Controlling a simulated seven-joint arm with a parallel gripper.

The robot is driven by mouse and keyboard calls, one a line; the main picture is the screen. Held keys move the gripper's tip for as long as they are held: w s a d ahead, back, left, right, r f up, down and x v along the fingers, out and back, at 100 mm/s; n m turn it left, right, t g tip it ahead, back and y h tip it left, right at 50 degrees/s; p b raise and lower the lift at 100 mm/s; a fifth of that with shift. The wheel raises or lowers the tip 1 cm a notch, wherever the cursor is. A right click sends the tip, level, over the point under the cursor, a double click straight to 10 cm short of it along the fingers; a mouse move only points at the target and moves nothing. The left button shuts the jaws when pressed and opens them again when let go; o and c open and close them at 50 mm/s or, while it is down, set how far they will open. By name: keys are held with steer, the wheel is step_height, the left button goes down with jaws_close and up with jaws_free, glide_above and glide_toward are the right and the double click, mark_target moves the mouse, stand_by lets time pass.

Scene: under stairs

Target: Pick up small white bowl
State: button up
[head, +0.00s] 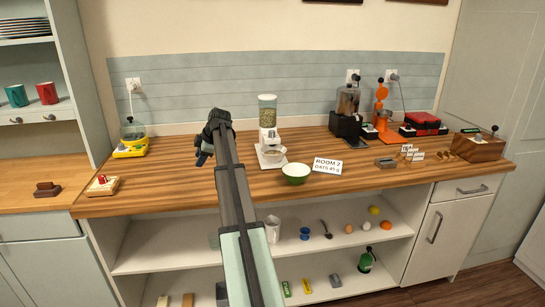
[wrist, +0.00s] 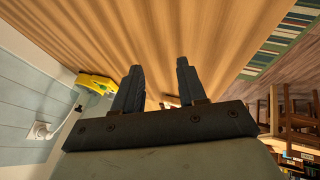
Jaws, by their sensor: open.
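A small white bowl (head: 273,153) sits under the spout of the white dispenser (head: 268,120), which has a clear hopper of grain. A green bowl with a pale inside (head: 296,173) stands just in front of it on the wooden counter. My gripper (head: 203,158) is over the counter to the left of the dispenser, apart from both bowls. In the wrist view my gripper (wrist: 160,78) shows two dark fingers spread apart with nothing between them. Neither bowl can be made out in the wrist view.
A blender (head: 347,110) and an orange juicer (head: 381,110) stand at the back right. The counter left of the dispenser is mostly clear.

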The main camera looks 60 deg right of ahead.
steer(key=s+d+r+n+h, duration=0.2)
steer(key=s+d+r, duration=0.1)
steer(key=s+d, duration=0.85)
steer(key=n+g+h, duration=0.2)
steer(key=n, duration=0.1)
glide_toward(281, 156)
steer(key=x, duration=1)
steer(key=shift+w+d+f, duration=0.1)
steer(key=shift+w+d, duration=0.05)
steer(key=shift+d, duration=0.15)
steer(key=shift+c, duration=0.5)
jaws_close()
